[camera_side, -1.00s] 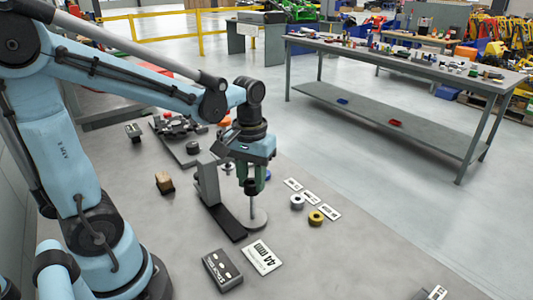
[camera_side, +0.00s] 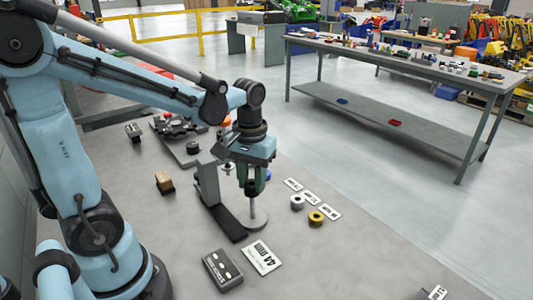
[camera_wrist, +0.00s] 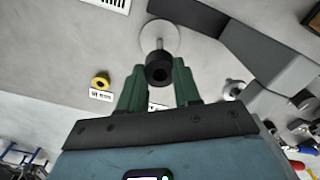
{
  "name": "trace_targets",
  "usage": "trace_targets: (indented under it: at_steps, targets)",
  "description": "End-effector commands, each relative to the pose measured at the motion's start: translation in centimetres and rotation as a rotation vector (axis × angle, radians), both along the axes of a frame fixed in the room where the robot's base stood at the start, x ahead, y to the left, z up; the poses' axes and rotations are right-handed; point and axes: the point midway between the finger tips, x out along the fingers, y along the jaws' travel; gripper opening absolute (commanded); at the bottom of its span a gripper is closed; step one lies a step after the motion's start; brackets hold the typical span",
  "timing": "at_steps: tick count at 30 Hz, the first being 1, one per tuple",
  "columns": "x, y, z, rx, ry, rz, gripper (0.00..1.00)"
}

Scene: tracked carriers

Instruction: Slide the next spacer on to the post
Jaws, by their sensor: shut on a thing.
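My gripper (camera_side: 253,186) is shut on a black spacer (camera_side: 251,189), a short cylinder with a hole. In the wrist view the spacer (camera_wrist: 158,68) sits between the green fingertips (camera_wrist: 158,84). The thin pale post (camera_side: 253,209) stands upright on a round grey base (camera_side: 257,222). The spacer is in line with the post's upper part, and the bare post shows below it. The post's top is hidden, so I cannot tell whether the spacer is around it. A silver spacer (camera_side: 297,202) and a yellow spacer (camera_side: 316,217) lie to the right on the table.
A grey upright bracket (camera_side: 208,184) with a dark foot (camera_side: 228,222) stands close left of the post. A dark box (camera_side: 222,270) and a white printed card (camera_side: 263,258) lie in front. A brown block (camera_side: 164,181) is at left. The right foreground is mostly clear.

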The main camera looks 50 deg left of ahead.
Motion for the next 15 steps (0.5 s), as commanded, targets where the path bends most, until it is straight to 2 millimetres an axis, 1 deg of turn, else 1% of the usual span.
trace_targets:
  at_steps: [15]
  targets:
    - [-0.01, 0.00, -0.66, 0.000, 0.000, 0.000, 0.00]
